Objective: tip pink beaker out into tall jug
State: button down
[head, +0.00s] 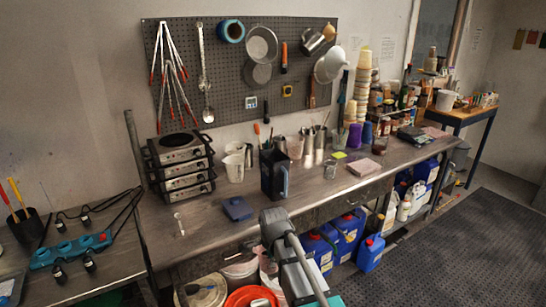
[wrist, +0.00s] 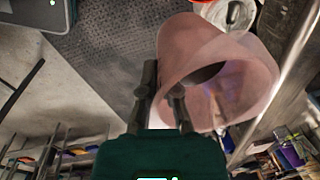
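The pink beaker (wrist: 215,75) is large in the wrist view, translucent, with its wide mouth showing and a dark patch inside. My gripper (wrist: 163,97) has one finger on each side of the beaker's near wall and is shut on it. The beaker appears tilted in this view; what it holds is not clear. In the head view my arm reaches toward the bench's front edge, and its end is mostly hidden. A tall dark grey jug (head: 274,174) with a side handle stands upright on the bench, beyond my arm and apart from it.
A blue box (head: 237,209) and a stack of hotplates (head: 182,161) are left of the jug. White jugs (head: 234,167) stand behind, and a small glass (head: 330,169) is to the right. An orange bucket (head: 250,297) and blue canisters (head: 347,232) are below the bench.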

aim_at(275, 165)
jog(key=z, duration=0.05)
jog(key=i, duration=1)
jog(key=u, duration=0.05)
